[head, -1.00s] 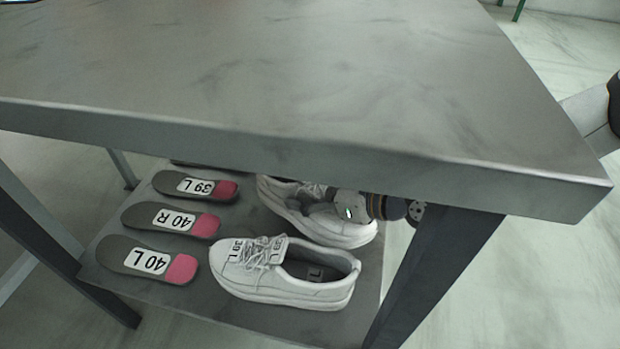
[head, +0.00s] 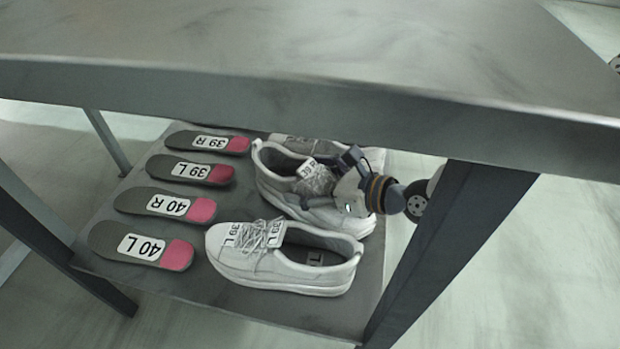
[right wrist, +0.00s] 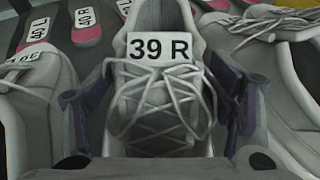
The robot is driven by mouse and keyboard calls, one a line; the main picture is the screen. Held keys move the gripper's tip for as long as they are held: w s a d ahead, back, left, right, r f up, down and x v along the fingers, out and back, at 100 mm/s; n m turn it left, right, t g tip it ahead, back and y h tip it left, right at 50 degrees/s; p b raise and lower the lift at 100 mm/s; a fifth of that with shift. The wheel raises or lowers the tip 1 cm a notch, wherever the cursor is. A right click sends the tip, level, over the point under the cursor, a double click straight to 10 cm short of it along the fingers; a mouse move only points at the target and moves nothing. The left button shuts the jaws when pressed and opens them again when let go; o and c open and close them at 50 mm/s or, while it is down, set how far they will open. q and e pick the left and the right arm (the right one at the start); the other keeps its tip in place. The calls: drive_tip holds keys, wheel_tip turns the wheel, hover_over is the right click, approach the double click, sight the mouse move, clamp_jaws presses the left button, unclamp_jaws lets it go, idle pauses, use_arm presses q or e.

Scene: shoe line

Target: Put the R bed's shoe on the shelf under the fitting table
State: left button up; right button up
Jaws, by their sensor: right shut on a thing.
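The white shoe labelled 39 R (head: 278,187) is at the shelf under the fitting table, behind the 39 L shoe, its open heel end to the left. My right gripper (head: 338,186) reaches in from the right under the tabletop and is shut on it. In the right wrist view, the fingers (right wrist: 165,108) grip both sides of the laced part, below the 39 R label. I cannot tell whether its sole fully rests on the shelf (head: 225,300). The fitting table (head: 330,105) stands over the shelf. My left gripper is not in view.
The white 39 L shoe (head: 285,258) stands just in front on the shelf. Another shoe (head: 293,143) is behind, partly hidden by the table edge. Several labelled insoles (head: 140,246) lie along the left. A dark table leg (head: 455,245) stands close to my right arm.

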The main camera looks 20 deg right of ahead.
drive_tip(key=shift+f, duration=0.2)
drive_tip(key=o, duration=1.5)
